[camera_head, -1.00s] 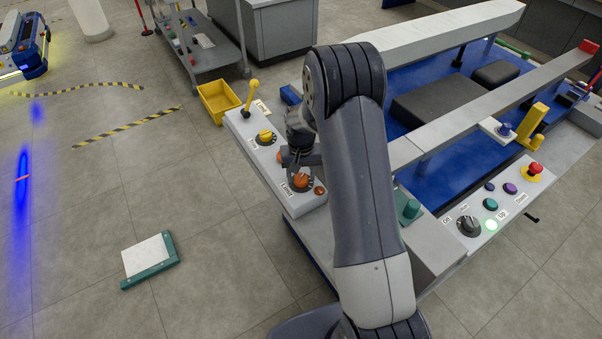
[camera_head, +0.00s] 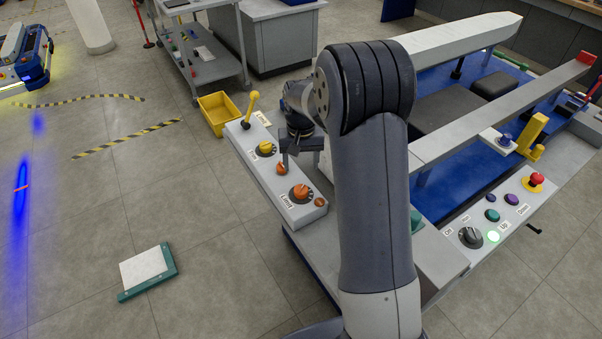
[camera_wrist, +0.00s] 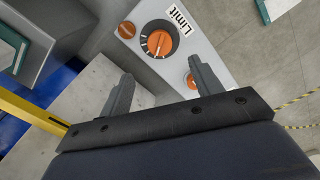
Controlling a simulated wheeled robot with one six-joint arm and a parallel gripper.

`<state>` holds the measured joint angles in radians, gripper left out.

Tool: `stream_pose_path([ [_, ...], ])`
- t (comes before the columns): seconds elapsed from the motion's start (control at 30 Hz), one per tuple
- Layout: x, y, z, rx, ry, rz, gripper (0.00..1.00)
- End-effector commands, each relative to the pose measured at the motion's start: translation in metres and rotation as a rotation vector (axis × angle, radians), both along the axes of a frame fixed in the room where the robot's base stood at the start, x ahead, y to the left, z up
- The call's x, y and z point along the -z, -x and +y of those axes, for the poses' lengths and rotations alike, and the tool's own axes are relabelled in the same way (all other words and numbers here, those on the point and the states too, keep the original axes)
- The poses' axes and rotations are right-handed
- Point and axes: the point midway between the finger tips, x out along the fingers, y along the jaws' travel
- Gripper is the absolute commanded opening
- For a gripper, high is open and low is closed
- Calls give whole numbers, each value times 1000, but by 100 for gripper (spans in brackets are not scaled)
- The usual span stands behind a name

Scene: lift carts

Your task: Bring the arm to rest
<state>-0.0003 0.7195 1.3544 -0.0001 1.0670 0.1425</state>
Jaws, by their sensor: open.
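My arm rises across the middle of the head view, bent at the elbow, with its wrist hanging above the left control panel (camera_head: 303,212) of the lift cart. My gripper (camera_head: 286,158) is beside and above the orange Limit knob (camera_head: 299,193), with nothing between its fingers. In the wrist view my gripper (camera_wrist: 161,70) shows two separated fingers. The orange Limit knob (camera_wrist: 158,43) lies beyond the fingertips, apart from them. A smaller orange button (camera_wrist: 192,82) is partly hidden by the right finger.
The panel also has a yellow knob (camera_head: 266,149) and a yellow-tipped lever (camera_head: 250,107). The right panel (camera_head: 470,212) holds several buttons, a black knob and a red emergency button (camera_head: 536,180). A yellow bin (camera_head: 217,113) stands behind. The floor at left is mostly clear around a white-topped pad (camera_head: 144,267).

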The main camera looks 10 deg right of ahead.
Motion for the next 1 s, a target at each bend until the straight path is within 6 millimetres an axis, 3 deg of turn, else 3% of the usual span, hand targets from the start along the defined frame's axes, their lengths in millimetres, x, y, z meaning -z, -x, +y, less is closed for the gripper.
stream_pose_path([
  [0.2, -10, 0, 0, 0, 0, 1, 61],
  [0.57, -4, 1, 0, 0, 0, 3, 61],
  [1.0, 70, 1, 0, 0, 0, 5, 61],
])
